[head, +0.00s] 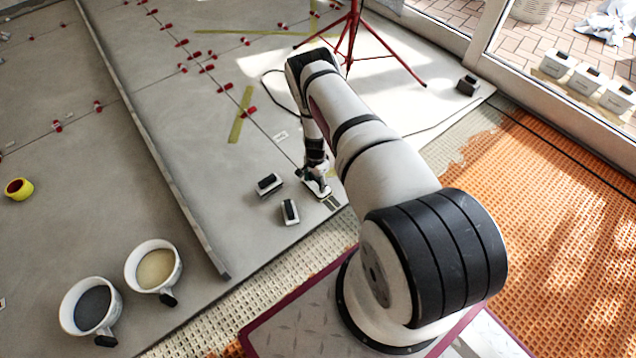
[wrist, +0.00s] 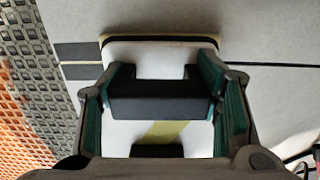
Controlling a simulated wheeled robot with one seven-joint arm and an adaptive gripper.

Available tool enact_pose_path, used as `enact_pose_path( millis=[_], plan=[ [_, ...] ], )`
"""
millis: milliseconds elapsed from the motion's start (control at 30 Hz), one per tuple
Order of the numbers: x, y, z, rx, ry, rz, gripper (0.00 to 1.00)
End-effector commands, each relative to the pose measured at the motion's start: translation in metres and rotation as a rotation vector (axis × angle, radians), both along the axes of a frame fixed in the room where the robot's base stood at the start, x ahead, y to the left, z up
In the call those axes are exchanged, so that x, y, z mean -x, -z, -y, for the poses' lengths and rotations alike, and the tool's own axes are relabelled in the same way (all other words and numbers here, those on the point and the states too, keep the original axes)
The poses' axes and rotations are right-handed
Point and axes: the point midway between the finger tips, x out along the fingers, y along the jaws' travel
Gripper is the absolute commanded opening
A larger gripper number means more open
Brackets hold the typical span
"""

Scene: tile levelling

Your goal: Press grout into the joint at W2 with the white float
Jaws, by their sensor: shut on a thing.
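My gripper (head: 316,172) is low over the grey tiles near their front edge. In the wrist view its green-padded fingers (wrist: 162,88) are shut on the black handle of the white float (wrist: 160,50). The float also shows in the head view (head: 318,189), partly hidden by the gripper. Its pale sole edge lies across a thin joint (wrist: 275,65), which runs out on both sides. I cannot tell whether the sole touches the tile. Dark marks (wrist: 78,72) lie beside the joint, left of the float. No W2 lettering is readable.
Two other black-and-white floats (head: 268,184) (head: 290,211) lie left of my gripper. A bucket of dark grout (head: 92,306) and one of tan grout (head: 155,268) stand at front left. A long rail (head: 160,150) crosses the tiles. A red tripod (head: 352,40) stands behind.

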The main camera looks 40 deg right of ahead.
Motion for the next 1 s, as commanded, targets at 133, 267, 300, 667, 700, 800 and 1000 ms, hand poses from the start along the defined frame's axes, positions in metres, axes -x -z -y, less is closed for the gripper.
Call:
enact_pose_path(
  millis=[133, 267, 300, 667, 700, 800, 1000],
  plan=[
    [-0.004, 0.001, -0.001, 0.001, 0.0, 0.002, 0.11],
    [-0.011, 0.0, -0.001, 0.0, 0.0, 0.003, 0.11],
    [-0.013, 0.0, -0.002, 0.0, -0.001, 0.003, 0.11],
    [-0.025, -0.001, -0.001, 0.001, 0.0, 0.002, 0.11],
    [-0.027, -0.001, -0.001, 0.0, 0.0, 0.002, 0.11],
    [-0.033, 0.0, -0.001, 0.001, -0.001, 0.003, 0.11],
    [-0.04, 0.0, -0.001, 0.001, 0.0, 0.001, 0.11]
  ],
)
